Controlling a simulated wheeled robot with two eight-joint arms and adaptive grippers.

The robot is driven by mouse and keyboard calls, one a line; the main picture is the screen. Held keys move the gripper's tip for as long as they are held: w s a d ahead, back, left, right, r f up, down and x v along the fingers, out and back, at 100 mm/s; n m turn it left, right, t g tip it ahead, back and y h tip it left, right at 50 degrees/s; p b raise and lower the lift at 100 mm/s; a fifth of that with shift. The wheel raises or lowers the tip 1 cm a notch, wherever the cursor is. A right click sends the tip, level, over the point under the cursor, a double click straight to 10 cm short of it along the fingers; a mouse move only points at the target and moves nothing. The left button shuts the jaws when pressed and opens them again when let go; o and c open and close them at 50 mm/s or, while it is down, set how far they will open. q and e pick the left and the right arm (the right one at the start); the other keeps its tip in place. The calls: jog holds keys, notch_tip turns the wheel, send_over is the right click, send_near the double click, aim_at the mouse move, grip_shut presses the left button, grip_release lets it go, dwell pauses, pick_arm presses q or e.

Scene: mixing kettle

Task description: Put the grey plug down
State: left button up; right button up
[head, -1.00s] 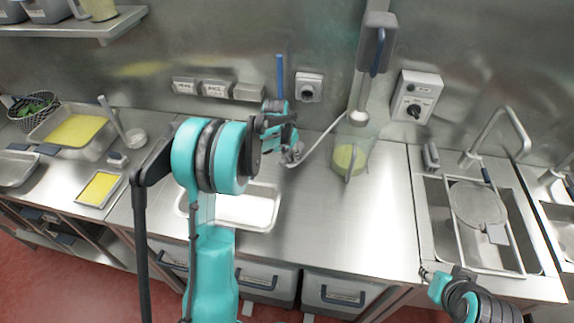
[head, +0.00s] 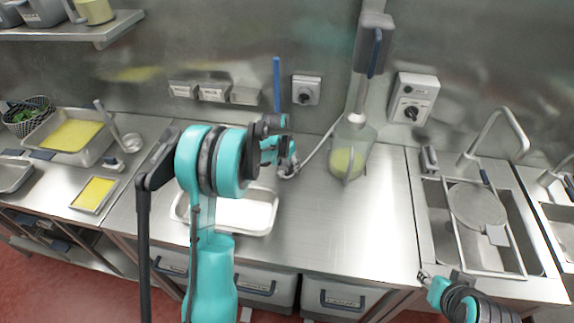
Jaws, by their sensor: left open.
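The grey plug (head: 289,174) is at the near end of a pale cable, low over the steel counter just behind the white tray. My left gripper (head: 286,163) is open right at the plug; its wrist partly hides the contact. I cannot tell if the plug rests fully on the counter. My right gripper (head: 426,279) is at the counter's front edge, right of the middle; its finger opening is too small to judge.
A wall socket (head: 306,90) is above the plug. A jug with yellow contents (head: 347,162) stands under the blender (head: 372,50). The empty tray (head: 262,212) lies nearby. A sink (head: 480,215) is at right.

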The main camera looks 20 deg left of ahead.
pick_arm(q)
jog(key=shift+r, duration=0.2)
jog(key=p+v, duration=0.3)
jog(key=v, duration=0.9)
jog(key=s+d+r+t, duration=0.2)
jog(key=s+d+r, duration=0.65)
jog(key=s, duration=0.45)
jog(key=s+d+f+t, duration=0.1)
jog(key=s+d, duration=0.2)
jog(key=s, duration=0.3)
jog(key=s+d+f+n, duration=0.1)
jog(key=s+d, duration=0.1)
jog(key=s, duration=0.4)
jog(key=shift+s+d+f+n+t, duration=0.3)
jog(key=shift+s+d+f+t, duration=0.05)
jog(key=shift+s+t, duration=0.05)
notch_tip(320, 180, down, 5)
jog(key=b, duration=0.4)
jog(key=shift+r+b, duration=0.1)
jog(key=shift+b, duration=0.2)
